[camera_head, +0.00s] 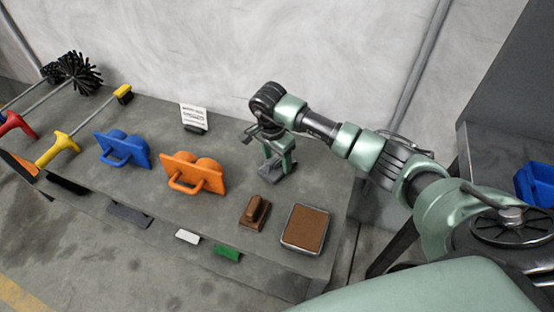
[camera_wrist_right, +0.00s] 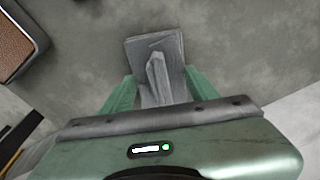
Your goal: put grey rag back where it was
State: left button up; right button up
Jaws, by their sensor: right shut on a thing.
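The grey rag (camera_wrist_right: 157,52) is between the two green fingers of my right gripper (camera_wrist_right: 158,90) in the right wrist view, with a ridge of its cloth pinched up. In the head view the rag (camera_head: 271,176) is a dark grey patch under my right gripper (camera_head: 280,162), at the right part of the grey bench (camera_head: 335,175). The gripper is shut on it, pointing down. The rag looks close to or on the bench top; I cannot tell if it touches. My left gripper is in neither view.
A brown block with a handle (camera_head: 255,211) and a brown pad in a tray (camera_head: 305,229) lie nearer the front edge. Orange (camera_head: 194,176) and blue (camera_head: 122,149) handled tools stand to the left. A small white card (camera_head: 193,115) stands behind. Bare bench surrounds the rag.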

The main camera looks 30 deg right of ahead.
aim_at(273, 161)
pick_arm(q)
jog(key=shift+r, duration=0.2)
pick_arm(e)
jog(key=o, duration=1.3)
jog(key=shift+r, duration=0.1)
pick_arm(q)
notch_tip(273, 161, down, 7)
jog(key=p, duration=0.2)
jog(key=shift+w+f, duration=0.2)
pick_arm(e)
jog(key=r, duration=0.4)
jog(key=a+r, duration=0.1)
jog(key=r, duration=0.7)
jog(key=shift+s+a, duration=0.2)
jog(key=shift+f, duration=0.1)
